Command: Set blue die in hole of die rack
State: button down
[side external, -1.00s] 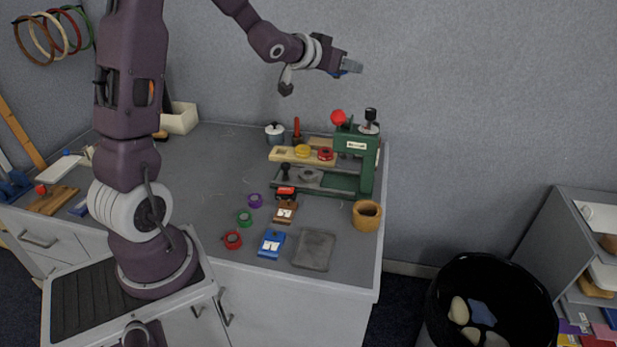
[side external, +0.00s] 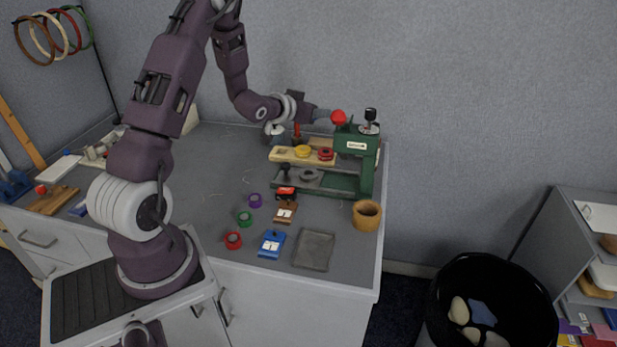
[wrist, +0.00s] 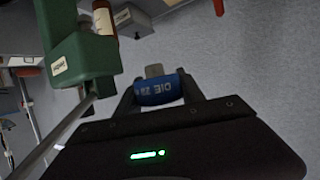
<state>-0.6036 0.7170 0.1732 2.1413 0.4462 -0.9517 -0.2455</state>
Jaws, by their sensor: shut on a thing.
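My gripper (wrist: 165,95) is shut on the blue die (wrist: 157,92), which has white lettering on its side. In the side view my gripper (side external: 322,116) is high at the back of the table, above the die rack and close to the press's red knob; the blue die is not clearly visible there. The die rack (side external: 315,160) is a pale wooden board left of the green press. It holds a yellow die (side external: 303,151) and a red die (side external: 326,154), with an empty hole (side external: 282,152) at its left end. The rack is not clearly visible in the wrist view.
The green press (side external: 366,165) with its red knob (side external: 338,117) stands just right of the rack; its green body (wrist: 85,55) is close by in the wrist view. A wooden cup (side external: 367,215), a grey pad (side external: 313,250) and several coloured rings sit nearer the front.

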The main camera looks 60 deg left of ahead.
aim_at(313, 169)
jog(key=shift+f, duration=0.15)
notch_tip(313, 169, down, 18)
jog(key=shift+r, duration=0.25)
jog(key=shift+f, duration=0.15)
jog(key=c, duration=0.7)
grip_release()
jog(key=v, duration=0.6)
jog(key=shift+c, duration=0.3)
jog(key=shift+s+d+r, duration=0.25)
jog(key=shift+s+r, duration=0.05)
jog(key=shift+s, duration=0.05)
jog(key=shift+c, duration=0.9)
